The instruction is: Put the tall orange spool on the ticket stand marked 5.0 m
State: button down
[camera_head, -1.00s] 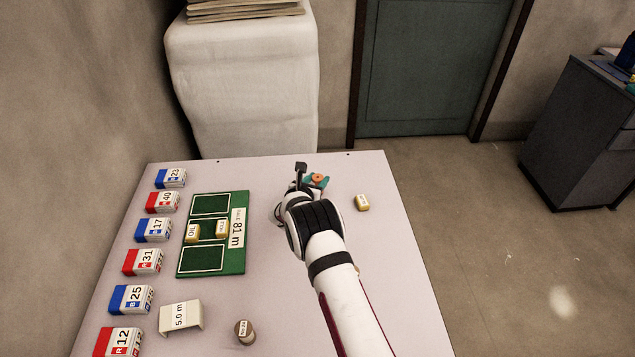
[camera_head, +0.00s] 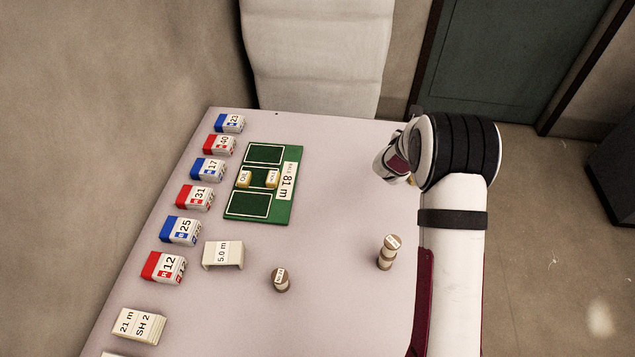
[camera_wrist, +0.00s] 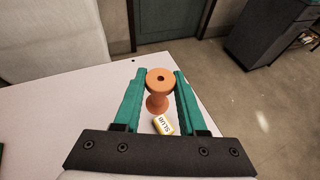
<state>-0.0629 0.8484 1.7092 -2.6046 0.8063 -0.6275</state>
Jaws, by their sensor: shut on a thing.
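The orange spool (camera_wrist: 158,90), with a waist and wide ends, is between the teal fingers of my gripper (camera_wrist: 159,75) in the wrist view. The gripper is shut on it. In the head view, my own arm hides the spool and the fingers. The ticket stand marked 5.0 m (camera_head: 223,254) is a small cream stand left of the middle of the table, well to the left of my arm. Its top looks bare.
A brown spool (camera_head: 280,280) stands right of the stand, and a taller one (camera_head: 388,253) near my arm. A green board (camera_head: 259,205) with two labelled blocks lies behind. Red and blue boxes (camera_head: 180,231) line the left edge. A yellow SLUB block (camera_wrist: 163,125) lies below the held spool.

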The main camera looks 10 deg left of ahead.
jog(key=s+a+r+n+y, duration=0.1)
jog(key=s+a, duration=0.1)
jog(key=a, duration=0.4)
jog(key=s+a+n+y, duration=0.1)
jog(key=s+a, duration=0.2)
jog(key=a, duration=0.4)
jog(key=n+t+y, duration=0.1)
jog(key=n+y, duration=0.4)
jog(key=y, duration=0.1)
send_over(222, 254)
notch_tip(222, 254, down, 4)
jog(key=shift+f, duration=0.1)
notch_tip(222, 254, down, 3)
jog(key=shift+f, duration=0.45)
